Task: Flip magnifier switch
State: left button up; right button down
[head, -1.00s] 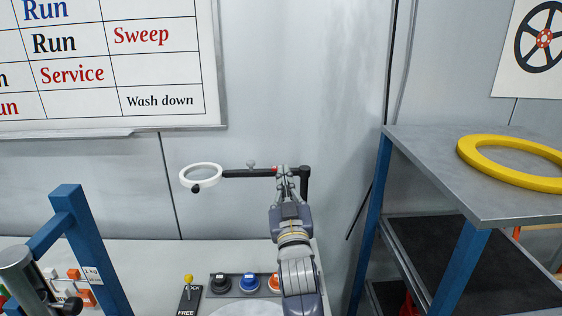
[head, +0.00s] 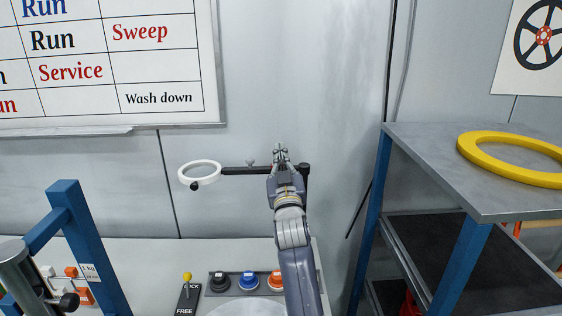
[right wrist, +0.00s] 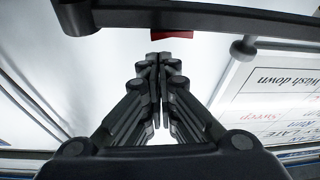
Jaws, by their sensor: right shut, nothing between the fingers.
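The magnifier (head: 199,174) has a white ring head on a black horizontal arm (head: 245,171) in front of the grey wall. In the right wrist view the black arm (right wrist: 190,14) crosses the top, with a small red piece on its edge, likely the switch (right wrist: 171,34). My right gripper (head: 280,152) is shut and empty at the right end of the magnifier arm, covering part of it in the head view. Its fingertips (right wrist: 165,60) show just below the red piece in the wrist view; I cannot tell whether they touch. The switch is hidden in the head view. My left gripper is not in view.
Below stands a panel with black, blue and orange knobs (head: 248,281) and a yellow-tipped lever (head: 187,278). A blue frame (head: 85,240) stands at the left. A shelf (head: 450,165) with a yellow ring (head: 515,158) is at the right. A whiteboard (head: 110,60) hangs behind.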

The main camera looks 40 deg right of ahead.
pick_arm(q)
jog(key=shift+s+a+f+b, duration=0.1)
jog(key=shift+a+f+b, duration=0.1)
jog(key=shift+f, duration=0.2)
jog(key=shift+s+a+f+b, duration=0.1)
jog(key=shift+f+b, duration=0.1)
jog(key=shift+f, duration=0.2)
pick_arm(e)
jog(key=shift+s+f, duration=0.1)
jog(key=shift+f, duration=0.65)
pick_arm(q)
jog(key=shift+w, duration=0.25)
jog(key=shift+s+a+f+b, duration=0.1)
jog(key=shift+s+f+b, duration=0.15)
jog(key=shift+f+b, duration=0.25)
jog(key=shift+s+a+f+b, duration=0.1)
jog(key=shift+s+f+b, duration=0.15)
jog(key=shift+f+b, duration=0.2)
pick_arm(e)
jog(key=s+a+m, duration=0.1)
jog(key=s+a, duration=0.4)
jog(key=s, duration=0.2)
jog(key=shift+s+a+r+h, duration=0.15)
jog(key=shift+s+a+h, duration=0.2)
jog(key=shift+s+h, duration=0.05)
